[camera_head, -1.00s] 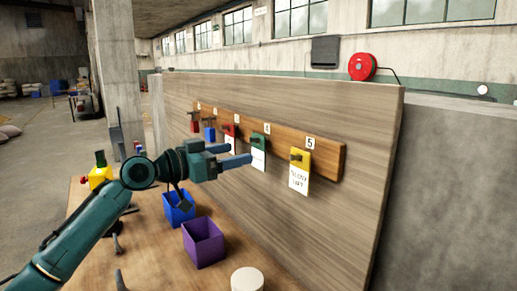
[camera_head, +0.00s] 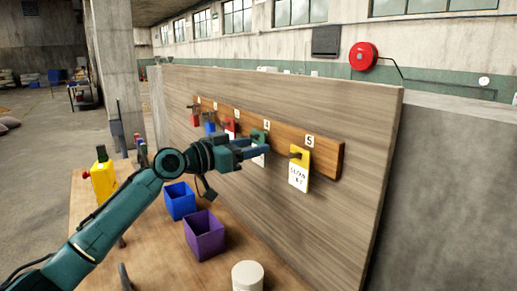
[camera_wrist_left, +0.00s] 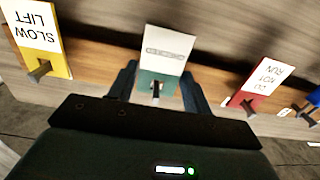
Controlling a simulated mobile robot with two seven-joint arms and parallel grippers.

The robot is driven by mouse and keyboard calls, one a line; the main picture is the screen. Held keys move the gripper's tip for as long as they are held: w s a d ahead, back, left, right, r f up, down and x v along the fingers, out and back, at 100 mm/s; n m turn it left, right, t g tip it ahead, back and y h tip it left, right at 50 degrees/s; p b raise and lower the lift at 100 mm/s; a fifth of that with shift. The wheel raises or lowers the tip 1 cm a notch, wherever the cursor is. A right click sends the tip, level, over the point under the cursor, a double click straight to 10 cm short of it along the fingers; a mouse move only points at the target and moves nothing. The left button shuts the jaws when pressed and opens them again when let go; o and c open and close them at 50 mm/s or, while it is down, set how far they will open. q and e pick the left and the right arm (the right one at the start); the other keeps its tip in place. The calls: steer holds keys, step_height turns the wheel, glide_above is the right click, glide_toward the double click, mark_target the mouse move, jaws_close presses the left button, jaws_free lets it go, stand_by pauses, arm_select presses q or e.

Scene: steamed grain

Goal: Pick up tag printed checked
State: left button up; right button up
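A white tag with a green top (camera_wrist_left: 163,50) hangs on a peg of the wooden rail, upside down in the left wrist view. Its one line of print is too blurred there to read surely. In the head view the green tag (camera_head: 259,138) shows by number 4, partly hidden by my gripper. My left gripper (camera_head: 260,150) is at this tag. In the left wrist view its fingers (camera_wrist_left: 158,74) are apart, one on each side of the tag, with the peg between them. I cannot tell whether they touch it. My right gripper is not in view.
A yellow tag (camera_wrist_left: 40,35) reading SLOW LIFT and a red tag (camera_wrist_left: 262,85) reading DO NOT RUN hang on either side. The rail (camera_head: 325,158) is on an upright wooden panel (camera_head: 345,110). Blue (camera_head: 180,202) and purple (camera_head: 204,237) bins and a white jar (camera_head: 247,276) stand below.

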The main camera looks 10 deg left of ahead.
arm_select(q)
steer(key=c, duration=0.5)
